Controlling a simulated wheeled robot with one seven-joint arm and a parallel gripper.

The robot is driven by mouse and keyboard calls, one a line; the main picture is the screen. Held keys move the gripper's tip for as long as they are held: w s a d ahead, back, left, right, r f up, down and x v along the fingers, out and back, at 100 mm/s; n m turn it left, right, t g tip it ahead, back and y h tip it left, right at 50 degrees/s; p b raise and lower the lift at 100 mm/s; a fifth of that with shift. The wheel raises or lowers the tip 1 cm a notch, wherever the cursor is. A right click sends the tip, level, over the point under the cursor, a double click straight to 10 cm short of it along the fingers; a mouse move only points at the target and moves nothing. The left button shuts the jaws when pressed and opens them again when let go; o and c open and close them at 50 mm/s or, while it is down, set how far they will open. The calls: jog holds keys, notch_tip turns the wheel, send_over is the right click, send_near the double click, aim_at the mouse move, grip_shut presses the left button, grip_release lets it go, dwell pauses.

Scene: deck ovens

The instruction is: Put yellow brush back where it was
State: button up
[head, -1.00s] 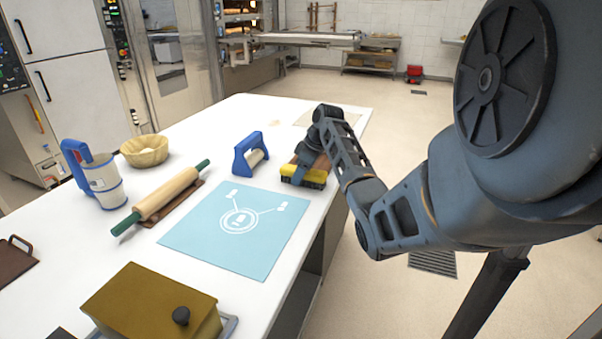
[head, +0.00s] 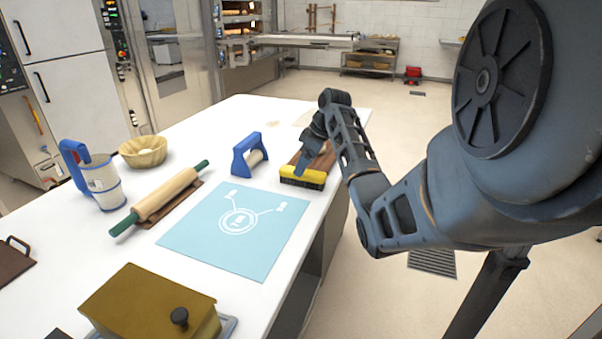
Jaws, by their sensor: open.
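The yellow brush (head: 303,179), with dark bristles below its yellow block, lies at the right edge of the white table, at the near end of a brown wooden board (head: 324,160). My gripper (head: 304,168) points down just above and behind the brush. Its jaws are open, and its fingers are small and partly merged with the brush in this view. I cannot tell whether they touch it. My arm comes in from the right.
A blue-handled scraper (head: 248,155) stands left of the brush. A light-blue mat (head: 205,235) lies in front. A rolling pin (head: 165,195), a jug (head: 105,183), a bowl (head: 143,151) and a gold-lidded box (head: 140,300) are on the table. The far table end is mostly clear.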

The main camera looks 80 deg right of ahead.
jog(key=v, duration=0.7)
jog(key=shift+b, duration=0.3)
jog(key=shift+r, duration=0.1)
